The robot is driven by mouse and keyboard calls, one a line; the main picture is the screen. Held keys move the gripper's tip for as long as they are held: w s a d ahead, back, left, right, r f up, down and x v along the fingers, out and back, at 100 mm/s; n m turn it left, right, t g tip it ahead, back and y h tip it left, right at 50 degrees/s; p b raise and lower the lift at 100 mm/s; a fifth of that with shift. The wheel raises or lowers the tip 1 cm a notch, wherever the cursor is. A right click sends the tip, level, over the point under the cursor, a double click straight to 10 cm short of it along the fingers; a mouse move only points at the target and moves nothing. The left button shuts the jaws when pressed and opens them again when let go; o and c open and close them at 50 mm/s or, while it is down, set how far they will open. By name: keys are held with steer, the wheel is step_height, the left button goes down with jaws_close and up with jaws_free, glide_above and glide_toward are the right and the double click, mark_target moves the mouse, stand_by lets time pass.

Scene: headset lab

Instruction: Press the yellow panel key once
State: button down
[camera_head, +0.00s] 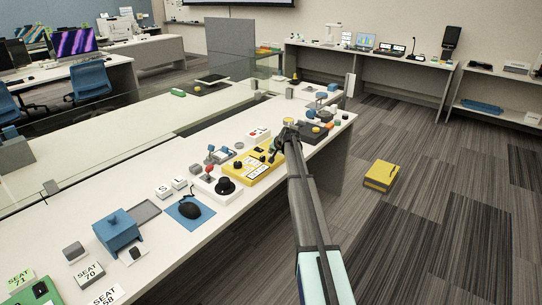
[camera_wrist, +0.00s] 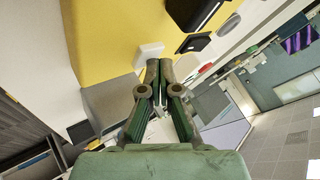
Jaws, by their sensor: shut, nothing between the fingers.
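The yellow panel (camera_head: 256,172) lies on the long white bench, with black knobs and white labelled patches on its top. In the wrist view a yellow surface (camera_wrist: 110,35) fills the upper left, with a black block and a pale key-like piece (camera_wrist: 150,52) at its edge. My gripper (camera_head: 275,155) is over the right end of the panel in the head view. It is shut and empty; its fingertips (camera_wrist: 158,64) appear close to the pale piece. I cannot tell whether they touch anything. My arm and gripper hide part of the panel's right side.
A yellow-and-black device (camera_head: 312,132) stands close on the right. A yellow case (camera_head: 381,175) lies on the floor.

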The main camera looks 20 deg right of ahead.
steer(key=shift+f, duration=0.2)
steer(key=shift+r, duration=0.15)
stand_by(0.3)
steer(key=shift+r, duration=0.75)
steer(key=shift+r, duration=0.1)
steer(key=shift+r+p, duration=1.1)
steer(key=shift+r, duration=1.3)
